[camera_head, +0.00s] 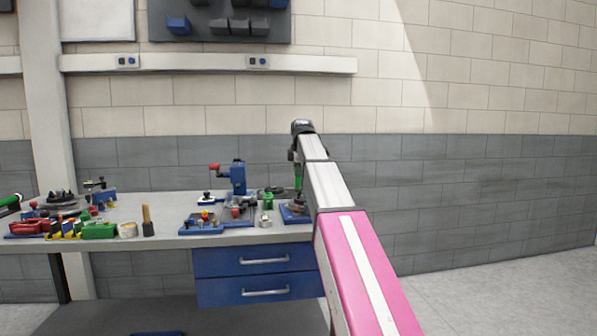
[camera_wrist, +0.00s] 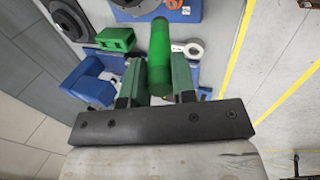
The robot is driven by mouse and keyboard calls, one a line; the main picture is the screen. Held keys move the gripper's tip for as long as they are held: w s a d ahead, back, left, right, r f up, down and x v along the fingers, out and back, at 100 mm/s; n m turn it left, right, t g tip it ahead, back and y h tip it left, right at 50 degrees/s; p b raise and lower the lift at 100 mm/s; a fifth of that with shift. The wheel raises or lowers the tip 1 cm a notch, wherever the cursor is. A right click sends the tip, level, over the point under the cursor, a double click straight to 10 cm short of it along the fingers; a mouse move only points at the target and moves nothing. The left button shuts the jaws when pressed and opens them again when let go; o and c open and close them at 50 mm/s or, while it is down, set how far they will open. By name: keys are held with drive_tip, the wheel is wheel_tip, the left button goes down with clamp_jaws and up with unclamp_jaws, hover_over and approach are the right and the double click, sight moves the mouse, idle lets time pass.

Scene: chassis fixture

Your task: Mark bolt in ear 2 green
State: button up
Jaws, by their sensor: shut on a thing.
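My gripper (camera_wrist: 164,82) is shut on a green marker (camera_wrist: 159,48), a green cylinder standing up between its two fingers in the wrist view. In the head view my gripper (camera_head: 298,192) hangs at the right end of the workbench, and the green of the marker (camera_head: 298,181) shows faintly there. A blue fixture (camera_head: 290,214) lies under it on the bench. In the wrist view a blue block (camera_wrist: 208,12) with an orange part is at the top, beyond the marker. I cannot make out ear 2 or its bolt.
The workbench (camera_head: 160,238) carries a blue vise (camera_head: 238,179), a brush (camera_head: 148,222), a green box (camera_head: 100,231) and red clamps (camera_head: 28,227) to the left. In the wrist view a green block (camera_wrist: 115,39) and a white ring-ended part (camera_wrist: 192,48) lie close to the marker.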

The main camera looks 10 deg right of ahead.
sight(297, 179)
drive_tip(key=shift+a+f, duration=0.2)
drive_tip(key=shift+a, duration=0.1)
drive_tip(key=shift+f, duration=2.3)
drive_tip(key=shift+d, duration=0.55)
drive_tip(key=shift+a+f, duration=0.1)
drive_tip(key=shift+a, duration=0.4)
idle(0.8)
drive_tip(key=shift+r, duration=3.05)
